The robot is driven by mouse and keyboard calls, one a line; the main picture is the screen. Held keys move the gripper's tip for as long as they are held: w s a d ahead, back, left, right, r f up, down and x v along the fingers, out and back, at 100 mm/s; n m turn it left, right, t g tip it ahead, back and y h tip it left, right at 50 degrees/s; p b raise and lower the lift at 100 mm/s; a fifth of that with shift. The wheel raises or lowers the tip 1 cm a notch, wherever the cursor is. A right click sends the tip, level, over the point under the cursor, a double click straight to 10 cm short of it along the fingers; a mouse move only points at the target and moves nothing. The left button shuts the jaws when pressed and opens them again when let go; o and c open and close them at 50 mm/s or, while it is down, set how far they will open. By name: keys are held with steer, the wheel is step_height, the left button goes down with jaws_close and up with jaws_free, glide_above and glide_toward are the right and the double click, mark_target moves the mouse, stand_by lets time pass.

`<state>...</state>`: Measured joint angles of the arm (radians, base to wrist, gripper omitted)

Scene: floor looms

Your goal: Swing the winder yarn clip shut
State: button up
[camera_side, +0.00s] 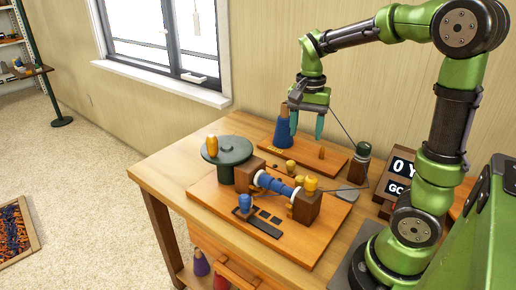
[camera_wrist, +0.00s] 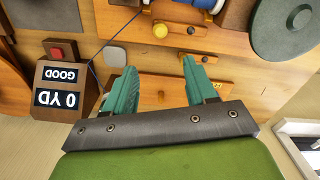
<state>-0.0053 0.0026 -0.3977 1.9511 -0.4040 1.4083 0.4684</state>
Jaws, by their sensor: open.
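The winder stands on a wooden board (camera_side: 222,201) and carries a blue-wound bobbin (camera_side: 276,184) between two brown blocks. Small brass-yellow pieces (camera_side: 291,166) sit behind the bobbin. My gripper (camera_side: 306,127) is open and empty, with green fingers pointing down above the rear board, behind the winder. In the wrist view my gripper (camera_wrist: 160,66) has its fingertips apart, short of the yellow knob.
A dark green disc (camera_side: 226,151) with an orange handle is left of the bobbin. A blue strand (camera_wrist: 104,46) crosses the wrist view.

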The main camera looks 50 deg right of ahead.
mark_target(301, 176)
step_height(301, 176, down, 17)
steer(key=shift+r, duration=0.2)
stand_by(0.3)
jaws_close()
